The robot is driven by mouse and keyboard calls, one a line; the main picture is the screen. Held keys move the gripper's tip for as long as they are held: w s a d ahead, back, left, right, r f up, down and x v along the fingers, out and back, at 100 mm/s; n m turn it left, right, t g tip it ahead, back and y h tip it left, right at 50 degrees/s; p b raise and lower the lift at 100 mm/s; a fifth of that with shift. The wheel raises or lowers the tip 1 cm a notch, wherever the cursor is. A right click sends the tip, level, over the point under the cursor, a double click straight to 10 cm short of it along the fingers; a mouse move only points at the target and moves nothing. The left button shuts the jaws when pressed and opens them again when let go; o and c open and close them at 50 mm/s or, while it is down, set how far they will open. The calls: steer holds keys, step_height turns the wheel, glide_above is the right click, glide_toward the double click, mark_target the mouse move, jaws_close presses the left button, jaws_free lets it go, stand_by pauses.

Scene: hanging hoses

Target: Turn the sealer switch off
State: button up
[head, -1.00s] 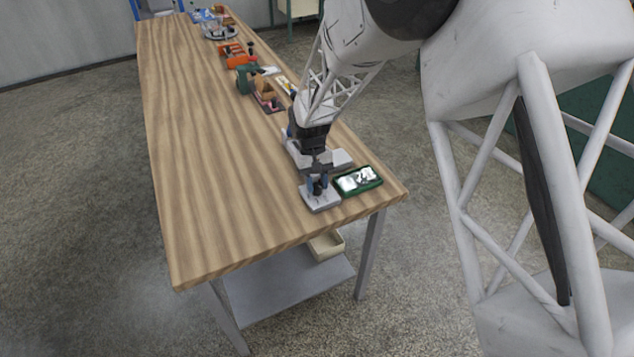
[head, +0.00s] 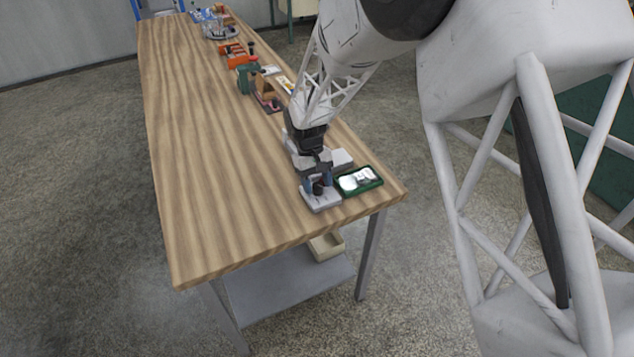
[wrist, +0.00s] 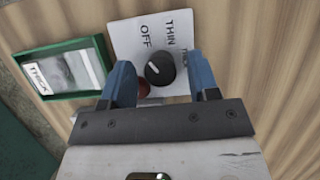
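The sealer's switch is a round black knob (wrist: 159,68) with a white pointer mark, on a pale plate (wrist: 128,32) printed OFF and THIN, with another label partly hidden at the right. The mark lies on the knob's left part; I cannot tell exactly which label it points to. My gripper (wrist: 161,66) is open, with one blue finger on each side of the knob, and no clear contact shows. In the head view, my gripper (head: 318,184) is low over the plate (head: 322,202) at the bench's near right corner. A red part (wrist: 143,89) is mostly hidden behind the left finger.
A green-rimmed tray (head: 379,182) marked THICK in the wrist view lies right beside the sealer, near the bench edge. Several tools, including an orange one (head: 232,54), line the bench's far right side. The wooden bench top (head: 205,170) is clear to the left.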

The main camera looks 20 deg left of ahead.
stand_by(0.3)
steer(key=v, duration=0.7)
steer(key=shift+w+r, duration=0.15)
steer(key=shift+r, duration=0.2)
steer(key=shift+a, duration=0.1)
stand_by(0.3)
